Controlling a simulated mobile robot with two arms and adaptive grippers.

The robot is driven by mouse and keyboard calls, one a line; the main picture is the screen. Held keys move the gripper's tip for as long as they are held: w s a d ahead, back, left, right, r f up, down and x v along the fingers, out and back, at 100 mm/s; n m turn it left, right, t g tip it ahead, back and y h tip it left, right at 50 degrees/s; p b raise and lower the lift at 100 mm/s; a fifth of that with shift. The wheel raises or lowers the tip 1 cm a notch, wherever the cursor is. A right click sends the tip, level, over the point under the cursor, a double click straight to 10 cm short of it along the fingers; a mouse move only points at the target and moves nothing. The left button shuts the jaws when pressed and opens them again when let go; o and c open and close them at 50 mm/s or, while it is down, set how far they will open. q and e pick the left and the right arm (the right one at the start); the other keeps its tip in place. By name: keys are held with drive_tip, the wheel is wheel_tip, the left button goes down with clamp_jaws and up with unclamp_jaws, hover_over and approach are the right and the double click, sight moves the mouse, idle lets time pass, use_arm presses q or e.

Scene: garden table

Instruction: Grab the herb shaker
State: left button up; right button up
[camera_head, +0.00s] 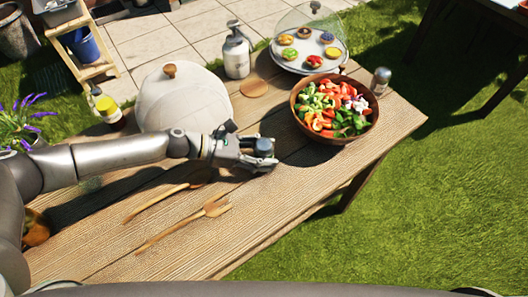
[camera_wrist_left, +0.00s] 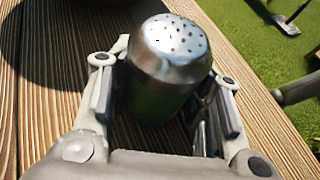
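In the left wrist view the shaker (camera_wrist_left: 170,60) shows a silver lid with several holes and a dark green body. My left gripper (camera_head: 258,154) is low over the table and reaches around the shaker. In the left wrist view the left gripper (camera_wrist_left: 168,95) has one finger on each side of the shaker. Narrow gaps seem to show beside its body, so the fingers look open. The lower body is in shadow. My right gripper is not in view.
A salad bowl (camera_head: 336,106) stands to the right, with another shaker (camera_head: 380,80) behind it. A white domed cover (camera_head: 184,98) is behind my left arm. Wooden utensils (camera_head: 184,222) lie in front. The table's right front is clear.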

use_arm(q)
drive_tip(key=c, duration=0.4)
drive_tip(key=shift+o, duration=0.2)
drive_tip(key=shift+r, duration=0.1)
